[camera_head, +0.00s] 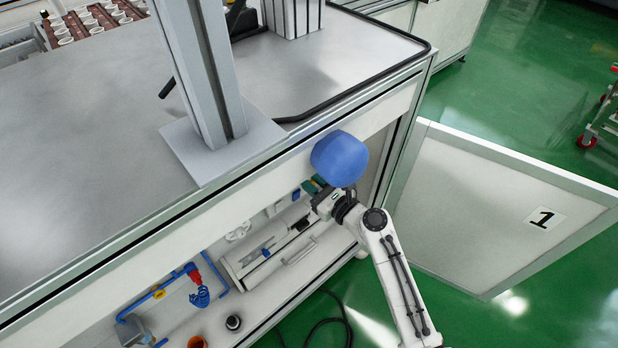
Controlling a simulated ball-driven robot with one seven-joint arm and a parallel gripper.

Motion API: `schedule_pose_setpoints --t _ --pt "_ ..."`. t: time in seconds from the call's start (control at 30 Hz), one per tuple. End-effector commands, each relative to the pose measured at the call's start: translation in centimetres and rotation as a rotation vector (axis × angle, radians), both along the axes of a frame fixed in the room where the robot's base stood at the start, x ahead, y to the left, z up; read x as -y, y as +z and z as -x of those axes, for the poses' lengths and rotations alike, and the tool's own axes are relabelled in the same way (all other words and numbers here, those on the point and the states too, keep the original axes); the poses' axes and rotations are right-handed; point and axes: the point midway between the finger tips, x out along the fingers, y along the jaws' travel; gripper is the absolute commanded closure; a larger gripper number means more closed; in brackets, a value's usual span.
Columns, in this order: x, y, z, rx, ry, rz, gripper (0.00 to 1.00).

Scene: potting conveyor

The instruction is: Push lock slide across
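My arm reaches in from the lower right to the open front of the cabinet under the table. My gripper (317,190) is at the upper right of that opening, by small dark teal and blue parts (309,186). Its fingertips are too small and covered to tell whether they are open or shut. A blue rounded body (340,158) hides the area just above it. I cannot make out the lock slide for certain. A white panel door marked 1 (500,215) stands swung open to the right of the cabinet.
A metal post (205,80) stands on the tabletop (80,130). Black cable lies on the green floor.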

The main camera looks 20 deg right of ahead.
Motion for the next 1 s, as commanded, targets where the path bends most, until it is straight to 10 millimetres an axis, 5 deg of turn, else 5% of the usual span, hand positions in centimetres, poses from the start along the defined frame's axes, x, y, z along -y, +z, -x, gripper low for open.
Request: schedule_pose_setpoints --t 0.33,0.6,0.63,0.87,1.0 --pt "3.2 -0.1 -1.0 0.0 -0.002 0.0 1.0" --pt "3.4 0.0 -1.1 0.001 -0.004 0.001 1.0" --pt "3.5 0.0 -1.1 0.001 -0.005 0.001 0.75" --pt "3.4 0.0 -1.1 0.0 -0.004 0.001 0.53" --pt "3.3 0.0 -1.1 0.0 -0.002 0.0 0.52"
